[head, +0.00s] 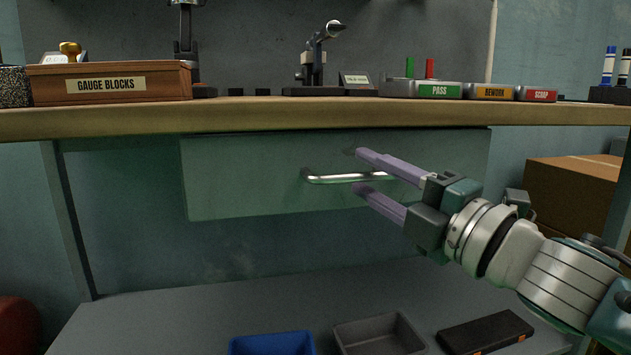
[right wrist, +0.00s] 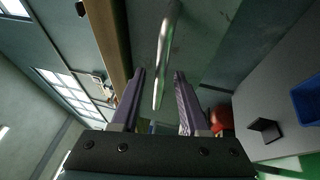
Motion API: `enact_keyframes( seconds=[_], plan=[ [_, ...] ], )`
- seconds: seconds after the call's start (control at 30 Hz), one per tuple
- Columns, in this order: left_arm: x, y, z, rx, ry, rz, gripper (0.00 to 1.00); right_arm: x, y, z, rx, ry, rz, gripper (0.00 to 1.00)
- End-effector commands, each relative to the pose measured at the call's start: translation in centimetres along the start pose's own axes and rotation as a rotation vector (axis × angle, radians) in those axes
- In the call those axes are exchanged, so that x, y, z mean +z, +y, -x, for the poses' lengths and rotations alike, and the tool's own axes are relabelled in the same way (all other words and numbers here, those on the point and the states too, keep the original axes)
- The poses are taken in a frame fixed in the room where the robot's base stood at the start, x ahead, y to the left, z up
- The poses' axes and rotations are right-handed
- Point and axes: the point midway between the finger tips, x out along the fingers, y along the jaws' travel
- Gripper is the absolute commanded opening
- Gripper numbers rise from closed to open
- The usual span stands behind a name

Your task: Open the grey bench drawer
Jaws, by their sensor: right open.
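The grey bench drawer (head: 250,185) hangs under the wooden bench top, and its front looks closed. Its bar handle (head: 345,179) is a shiny, horizontal metal pull. My right gripper (head: 357,171) is open at the handle's right part, with one purple finger above the bar and one below. In the right wrist view the handle (right wrist: 165,50) runs into the gap between the open fingers (right wrist: 160,72). I cannot tell whether either finger touches the bar. My left gripper is not in view.
The bench top edge (head: 300,119) lies just above the drawer. A gauge blocks box (head: 110,83) and sorting trays (head: 440,90) stand on it. Below are a blue bin (head: 272,344), a grey bin (head: 380,334) and a dark case (head: 485,332). Cardboard boxes (head: 580,190) stand at right.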

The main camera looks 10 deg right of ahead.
Motion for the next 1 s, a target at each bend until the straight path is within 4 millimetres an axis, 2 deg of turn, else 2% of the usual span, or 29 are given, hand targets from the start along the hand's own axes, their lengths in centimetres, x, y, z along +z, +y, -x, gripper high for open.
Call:
enact_keyframes(
  seconds=[0.33, 0.73, 1.0],
  plan=[
    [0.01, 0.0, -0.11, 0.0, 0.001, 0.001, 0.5, -0.05, 0.02, -0.54, 0.0, 0.001, 0.0, 0.45],
    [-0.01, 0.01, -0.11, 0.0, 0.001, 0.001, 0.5, -0.04, 0.01, -0.51, 0.0, 0.001, 0.0, 0.01],
    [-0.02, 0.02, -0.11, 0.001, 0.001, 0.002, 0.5, -0.03, 0.01, -0.5, 0.0, 0.001, 0.0, 0.0]
  ],
)
